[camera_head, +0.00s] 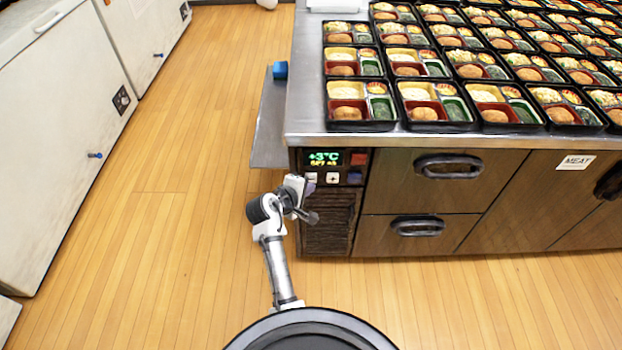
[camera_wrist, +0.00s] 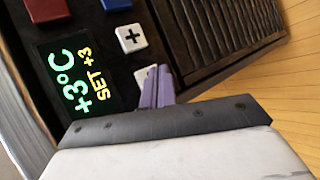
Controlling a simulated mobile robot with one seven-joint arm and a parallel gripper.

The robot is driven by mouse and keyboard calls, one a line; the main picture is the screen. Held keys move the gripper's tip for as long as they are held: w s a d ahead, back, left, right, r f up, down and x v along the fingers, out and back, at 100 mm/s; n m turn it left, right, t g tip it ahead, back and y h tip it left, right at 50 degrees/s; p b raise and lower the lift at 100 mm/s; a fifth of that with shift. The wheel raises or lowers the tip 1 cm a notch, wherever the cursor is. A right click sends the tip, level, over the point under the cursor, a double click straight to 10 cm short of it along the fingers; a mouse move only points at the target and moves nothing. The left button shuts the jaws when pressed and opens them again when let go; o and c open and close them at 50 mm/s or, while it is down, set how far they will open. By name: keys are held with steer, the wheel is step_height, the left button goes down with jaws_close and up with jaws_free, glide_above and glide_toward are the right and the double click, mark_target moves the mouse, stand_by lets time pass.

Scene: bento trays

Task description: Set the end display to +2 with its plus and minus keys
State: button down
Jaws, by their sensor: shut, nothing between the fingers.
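The end display (camera_wrist: 78,78) reads +3°C in green, with SET +3 in yellow. It also shows in the head view (camera_head: 323,158). The white plus key (camera_wrist: 131,38) is in clear view beside the display. A second white key (camera_wrist: 143,74), at the minus key's place, is partly covered by my fingers, and its mark is hidden. My gripper (camera_wrist: 158,88) is shut and empty, its purple fingertips at that second key. I cannot tell whether they touch it. In the head view my gripper (camera_head: 309,186) is just below the keys at the counter's end.
A red button (camera_head: 358,158) and a blue button (camera_head: 354,176) are right of the display. A vent grille (camera_head: 327,222) is below. The steel counter (camera_head: 305,110) carries many bento trays. A side shelf (camera_head: 268,130) juts out left. The wooden floor at left is clear.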

steer(key=shift+w, duration=0.4)
steer(key=shift+w, duration=0.45)
stand_by(0.6)
steer(key=shift+s+p, duration=0.15)
steer(key=shift+p, duration=0.2)
steer(key=shift+s+p, duration=0.45)
steer(key=shift+s, duration=0.3)
steer(key=shift+s+p, duration=1.25)
steer(key=shift+s, duration=1.25)
